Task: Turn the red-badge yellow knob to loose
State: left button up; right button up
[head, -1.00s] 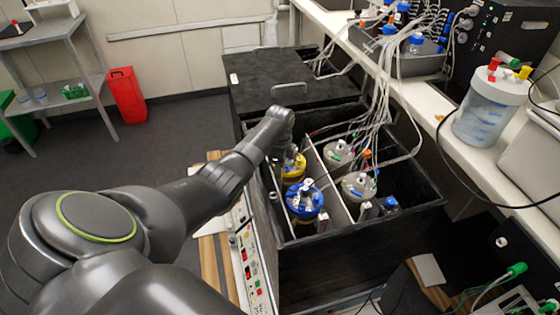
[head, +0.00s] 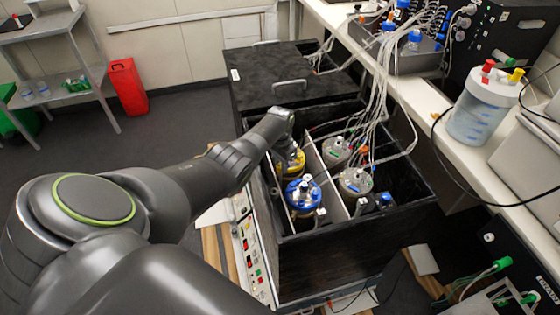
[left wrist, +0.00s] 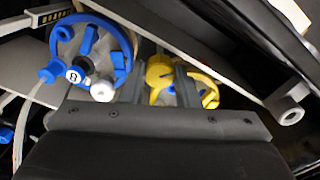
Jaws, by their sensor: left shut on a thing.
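My left gripper (head: 284,138) reaches down into the open black shaker box over a vessel with a yellow lid (head: 292,161). In the left wrist view, the left gripper (left wrist: 160,82) has its dark fingers at the yellow knob (left wrist: 160,72), shut on it. The fingers and palm hide much of the knob and its lid. I cannot make out a red badge in either view. The vessel with a blue lid (head: 303,194) stands just nearer in the same row. In the left wrist view, the blue lid (left wrist: 62,34) carries a round numbered badge. My right gripper is not in view.
Two grey-lidded vessels (head: 356,182) stand right of a light divider in the box. White tubes (head: 385,95) hang over the box from the bench at the right. A black cover (head: 275,72) closes the far part. The control panel (head: 247,250) is on the left side.

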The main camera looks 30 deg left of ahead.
pick_arm(q)
jog(key=n, duration=0.3)
jog(key=shift+r+n+p, duration=0.15)
jog(key=shift+n+p, duration=0.15)
jog(key=shift+p, duration=0.1)
jog(key=shift+n, duration=2)
jog(key=shift+p, duration=0.3)
jog(key=o, duration=1)
jog(key=shift+c, duration=0.2)
